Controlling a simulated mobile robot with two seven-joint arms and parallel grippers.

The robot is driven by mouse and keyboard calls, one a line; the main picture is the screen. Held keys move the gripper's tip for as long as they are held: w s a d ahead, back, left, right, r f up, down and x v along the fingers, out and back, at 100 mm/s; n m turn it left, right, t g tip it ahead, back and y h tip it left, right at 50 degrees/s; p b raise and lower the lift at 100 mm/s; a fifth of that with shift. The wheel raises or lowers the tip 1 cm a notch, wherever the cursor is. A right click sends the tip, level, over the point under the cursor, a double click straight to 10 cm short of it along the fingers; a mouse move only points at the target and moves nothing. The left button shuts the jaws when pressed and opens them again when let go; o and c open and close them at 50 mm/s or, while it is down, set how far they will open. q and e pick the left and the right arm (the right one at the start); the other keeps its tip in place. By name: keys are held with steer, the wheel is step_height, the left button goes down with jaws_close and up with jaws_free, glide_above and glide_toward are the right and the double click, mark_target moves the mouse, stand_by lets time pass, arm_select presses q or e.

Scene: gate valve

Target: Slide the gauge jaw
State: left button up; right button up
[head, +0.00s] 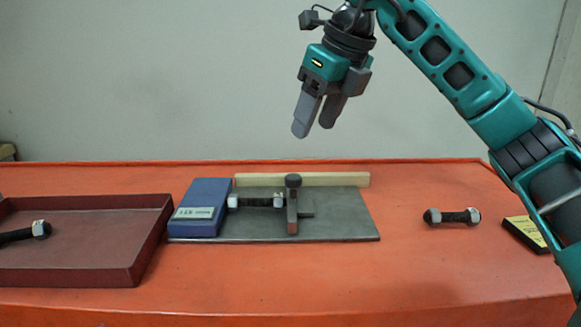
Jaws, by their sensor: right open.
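The gauge stands in the middle of the orange table: a grey base plate (345,222) with a blue block (205,196) at its left end. The gauge jaw (292,212) is a dark upright piece with a round knob on top. A bolt with light nuts (258,202) lies between the blue block and the jaw; I cannot tell whether it touches both. My right gripper (315,130) is open and empty, well above the table and slightly right of the jaw, fingers pointing down. My left gripper is not in view.
A dark red tray (90,278) on the left holds another bolt (28,232). A loose bolt (452,217) lies right of the gauge, beside a yellow and black object (524,234). A pale wooden strip (340,180) runs behind the plate. The table front is clear.

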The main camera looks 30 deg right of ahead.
mark_target(294, 176)
steer(key=b+x, duration=0.1)
steer(key=x, duration=1)
steer(key=shift+w+a+f, duration=0.1)
steer(key=shift+f, duration=0.15)
jaws_close()
